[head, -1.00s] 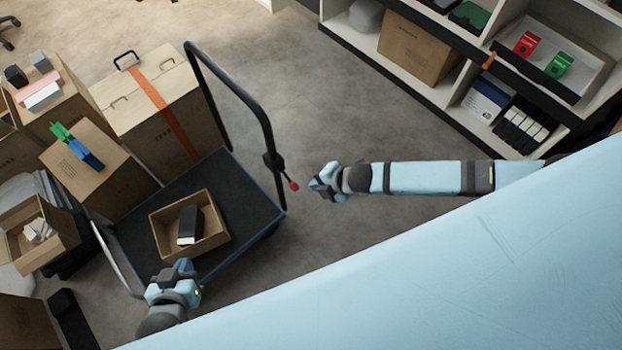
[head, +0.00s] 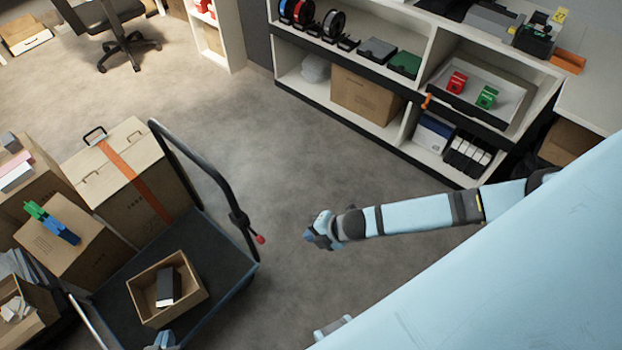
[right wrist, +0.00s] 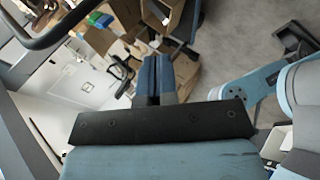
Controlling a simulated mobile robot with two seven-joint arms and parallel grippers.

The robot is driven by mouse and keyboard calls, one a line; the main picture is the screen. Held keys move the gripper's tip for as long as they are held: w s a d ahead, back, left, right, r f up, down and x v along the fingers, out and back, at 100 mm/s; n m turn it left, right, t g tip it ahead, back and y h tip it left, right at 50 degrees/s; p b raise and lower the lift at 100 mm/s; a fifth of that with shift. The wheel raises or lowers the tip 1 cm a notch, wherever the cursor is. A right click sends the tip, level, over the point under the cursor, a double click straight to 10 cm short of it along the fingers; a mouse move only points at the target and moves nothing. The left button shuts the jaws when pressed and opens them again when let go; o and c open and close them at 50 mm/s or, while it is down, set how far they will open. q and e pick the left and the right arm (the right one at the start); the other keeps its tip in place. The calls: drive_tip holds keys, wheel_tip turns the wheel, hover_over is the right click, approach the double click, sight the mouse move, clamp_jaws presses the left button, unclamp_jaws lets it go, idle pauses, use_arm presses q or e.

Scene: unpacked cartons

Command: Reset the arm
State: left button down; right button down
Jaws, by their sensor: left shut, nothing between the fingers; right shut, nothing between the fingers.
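My right arm reaches in from the right in the head view. Its gripper (head: 312,238) hangs in free air over the grey floor, to the right of the cart handle. In the right wrist view its blue fingers (right wrist: 156,78) are together with nothing between them. My left gripper (head: 163,341) shows only in part at the bottom edge of the head view, just below the open carton on the cart. It is shut and empty; the rest of it is mostly cut off.
A dark cart (head: 215,255) with a black handle (head: 213,178) carries an open carton (head: 195,303) holding a black-and-white box (head: 167,287). Closed cartons stand at left. A shelf unit (head: 390,135) stands at upper right. The floor between cart and shelf is clear.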

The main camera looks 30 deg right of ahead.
idle(0.3)
drive_tip(key=s+a+r+m+t+y+p, duration=0.2)
drive_tip(key=s+a+r+m+p, duration=0.15)
drive_tip(key=a+r+m, duration=0.65)
drive_tip(key=s+d+r+m+t+h+p, duration=0.1)
drive_tip(key=s+d+r+m+t+h, duration=0.2)
drive_tip(key=s+d+m, duration=0.3)
drive_tip(key=d+r+m+h, duration=0.1)
drive_tip(key=d+m, duration=0.1)
drive_tip(key=m, duration=0.2)
drive_tip(key=shift+d+m+h+p, duration=0.15)
drive_tip(key=shift+m+h+p, duration=0.15)
drive_tip(key=shift+m+h, duration=0.1)
